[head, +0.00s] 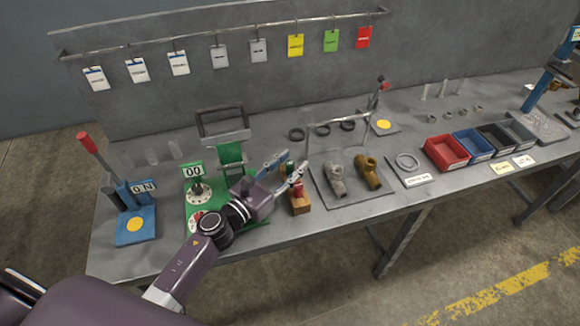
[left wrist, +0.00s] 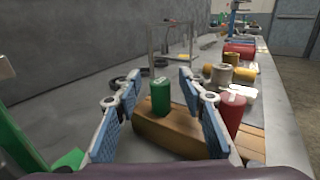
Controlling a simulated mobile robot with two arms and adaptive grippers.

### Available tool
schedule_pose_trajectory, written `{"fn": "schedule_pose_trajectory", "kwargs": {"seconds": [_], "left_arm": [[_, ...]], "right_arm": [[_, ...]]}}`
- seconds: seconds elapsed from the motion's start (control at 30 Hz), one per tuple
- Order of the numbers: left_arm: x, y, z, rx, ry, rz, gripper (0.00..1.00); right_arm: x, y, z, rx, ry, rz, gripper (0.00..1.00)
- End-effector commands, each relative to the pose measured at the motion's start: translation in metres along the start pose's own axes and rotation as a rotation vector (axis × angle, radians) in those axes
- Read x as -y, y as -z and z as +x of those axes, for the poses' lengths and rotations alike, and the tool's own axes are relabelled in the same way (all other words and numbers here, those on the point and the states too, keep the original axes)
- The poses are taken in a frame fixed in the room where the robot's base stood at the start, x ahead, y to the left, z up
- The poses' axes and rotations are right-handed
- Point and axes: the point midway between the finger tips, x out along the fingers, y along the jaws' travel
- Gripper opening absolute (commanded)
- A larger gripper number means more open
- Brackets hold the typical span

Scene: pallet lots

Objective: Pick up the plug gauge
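A wooden block (head: 301,208) stands near the front of the bench. It bears a green cylinder (head: 290,169) and a red cylinder (head: 298,187), which look like the plug gauge parts; I cannot tell if they are joined. In the left wrist view the green cylinder (left wrist: 160,98) stands upright between my fingers, and the red cylinder (left wrist: 232,112) is outside the right finger. My left gripper (left wrist: 160,78) is open, its blue-padded fingers apart on either side of the green cylinder with gaps showing. The wooden block (left wrist: 165,138) is below. My right gripper is not in view.
A green dial stand (head: 193,172) is left of the block. A grey tray (head: 345,203) with two pipe fittings is at its right. Black rings (head: 322,130) lie behind, near a wire frame (head: 337,124). Red, blue and dark bins (head: 446,152) stand further right.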

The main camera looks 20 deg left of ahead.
Motion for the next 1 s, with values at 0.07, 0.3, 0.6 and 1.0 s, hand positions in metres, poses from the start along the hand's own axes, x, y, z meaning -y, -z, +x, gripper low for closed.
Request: {"fn": "schedule_pose_trajectory", "kwargs": {"seconds": [0.07, 0.3, 0.6, 1.0], "left_arm": [[0.0, 0.0, 0.0, 0.0, 0.0, 0.0, 0.37], [0.0, 0.0, -0.001, 0.0, 0.0, 0.0, 0.19], [0.0, 0.0, -0.001, 0.001, 0.0, 0.0, 0.0], [0.0, -0.012, 0.0, 0.002, 0.002, 0.004, 0.0]], "right_arm": [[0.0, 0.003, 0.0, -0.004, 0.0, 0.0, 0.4], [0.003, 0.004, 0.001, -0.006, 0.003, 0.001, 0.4], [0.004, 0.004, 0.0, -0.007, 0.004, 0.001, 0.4], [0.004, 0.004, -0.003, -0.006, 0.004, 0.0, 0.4]]}}
